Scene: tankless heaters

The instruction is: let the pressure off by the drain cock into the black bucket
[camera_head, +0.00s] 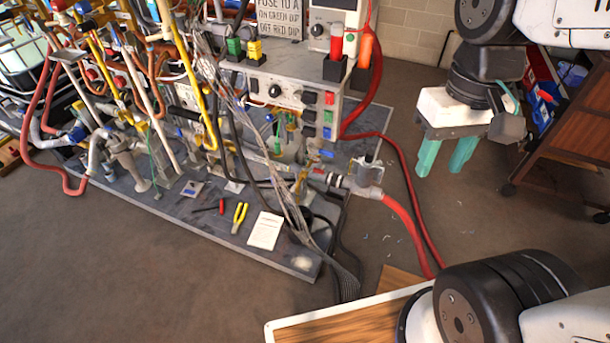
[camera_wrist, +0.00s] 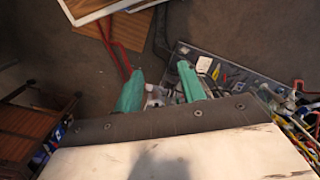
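My gripper (camera_head: 441,172) has two teal fingers that hang downward, apart and empty, to the right of the heater rig. In the wrist view the same fingers (camera_wrist: 160,67) show a clear gap, with floor and part of the rig beyond them. The rig's low pipework has a grey fitting (camera_head: 369,172) at its right end, joined to a red hose (camera_head: 403,222). I cannot pick out which valve is the drain cock. I cannot make out a black bucket for certain; a dark shape behind the hanging cables is too unclear to name.
A grey base plate (camera_head: 190,212) carries the rig, yellow-handled pliers (camera_head: 240,217) and a white paper (camera_head: 265,230). A control box (camera_head: 280,92) stands above. A brown wooden cart (camera_head: 570,110) is at right. Loose cables (camera_head: 300,215) hang over the plate's front. Floor at left front is clear.

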